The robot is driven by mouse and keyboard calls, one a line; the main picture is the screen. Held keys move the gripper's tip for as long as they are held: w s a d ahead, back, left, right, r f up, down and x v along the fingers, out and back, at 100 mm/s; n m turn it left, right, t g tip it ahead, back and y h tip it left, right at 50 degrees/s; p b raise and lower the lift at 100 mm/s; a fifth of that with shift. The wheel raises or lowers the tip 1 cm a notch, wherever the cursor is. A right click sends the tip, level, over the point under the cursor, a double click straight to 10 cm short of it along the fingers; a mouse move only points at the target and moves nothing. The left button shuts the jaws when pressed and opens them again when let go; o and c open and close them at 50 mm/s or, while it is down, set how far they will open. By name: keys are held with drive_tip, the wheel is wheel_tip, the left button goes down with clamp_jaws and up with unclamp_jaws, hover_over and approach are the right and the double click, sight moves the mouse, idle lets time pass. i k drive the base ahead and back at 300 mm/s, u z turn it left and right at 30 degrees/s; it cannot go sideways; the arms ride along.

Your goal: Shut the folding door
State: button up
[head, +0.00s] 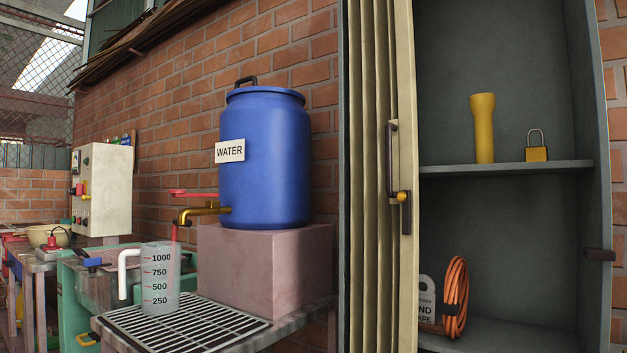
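The cream folding door (379,170) is bunched in upright pleats at the left side of a grey-green cabinet (500,70). The cabinet's opening is uncovered to the right of it. A dark upright handle (391,160) and a yellow and dark latch (403,197) sit on the door's right edge strip. A dark catch (600,254) is on the cabinet's right side wall. My gripper does not show in the head view.
On the cabinet shelf (505,169) stand a yellow torch (484,128) and a padlock (537,153). Below are a coiled orange cord (456,298) and a partly hidden sign (427,300). At left, a blue water barrel (266,160) and a measuring jug (160,280) stand by the brick wall.

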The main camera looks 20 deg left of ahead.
sight(401, 144)
drive_tip(key=k, duration=1.3)
drive_tip(key=u, duration=0.65)
drive_tip(key=i, duration=1.15)
drive_tip(key=z, duration=0.6)
